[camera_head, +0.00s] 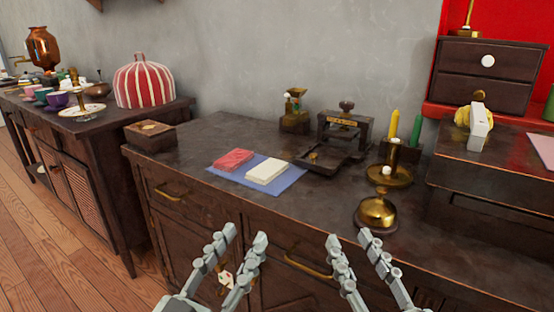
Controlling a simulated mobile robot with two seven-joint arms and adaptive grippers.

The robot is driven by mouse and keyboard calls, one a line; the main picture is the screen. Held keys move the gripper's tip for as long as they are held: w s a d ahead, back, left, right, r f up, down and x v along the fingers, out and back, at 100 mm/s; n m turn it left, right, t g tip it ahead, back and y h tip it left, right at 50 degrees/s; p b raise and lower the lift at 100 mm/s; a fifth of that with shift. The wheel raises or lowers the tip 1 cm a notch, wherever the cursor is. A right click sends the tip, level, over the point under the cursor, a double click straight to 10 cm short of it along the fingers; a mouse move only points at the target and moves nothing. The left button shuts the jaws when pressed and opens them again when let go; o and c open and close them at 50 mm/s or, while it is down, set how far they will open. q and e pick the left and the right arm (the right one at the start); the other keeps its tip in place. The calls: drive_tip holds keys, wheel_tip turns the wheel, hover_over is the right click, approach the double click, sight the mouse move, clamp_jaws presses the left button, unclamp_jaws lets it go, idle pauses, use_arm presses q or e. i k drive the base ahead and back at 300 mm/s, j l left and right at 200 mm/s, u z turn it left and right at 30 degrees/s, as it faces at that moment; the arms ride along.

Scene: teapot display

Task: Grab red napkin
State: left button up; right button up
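The red napkin (232,159) lies folded on a blue mat (288,184) on the dark cabinet top. A cream napkin or pad (267,170) lies beside it on the right. My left gripper (242,236) is open and empty in front of the cabinet, below and nearer than the mat. My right gripper (348,240) is open and empty, further right, in front of the drawer. Both are well apart from the red napkin.
A small wooden box (150,135) stands left of the mat. A dark press (338,138) stands behind right, with a brass bell (377,212) and candlestick (390,174) further right.

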sight(233, 160)
drive_tip(key=j+z, duration=0.2)
drive_tip(key=z, duration=0.25)
drive_tip(key=i+j+z, duration=0.1)
drive_tip(key=j+z, duration=0.15)
drive_tip(key=z, duration=0.25)
drive_tip(key=j+z, duration=0.2)
drive_tip(key=z, duration=0.25)
drive_tip(key=k+j+z, duration=0.15)
drive_tip(key=j, duration=0.2)
drive_tip(key=j+z, duration=0.2)
drive_tip(key=j, duration=0.2)
drive_tip(key=k+j+z, duration=0.15)
drive_tip(key=k+j, duration=0.1)
drive_tip(key=j, duration=0.3)
drive_tip(key=k+j, duration=0.1)
drive_tip(key=j, duration=0.3)
drive_tip(key=i, duration=0.4)
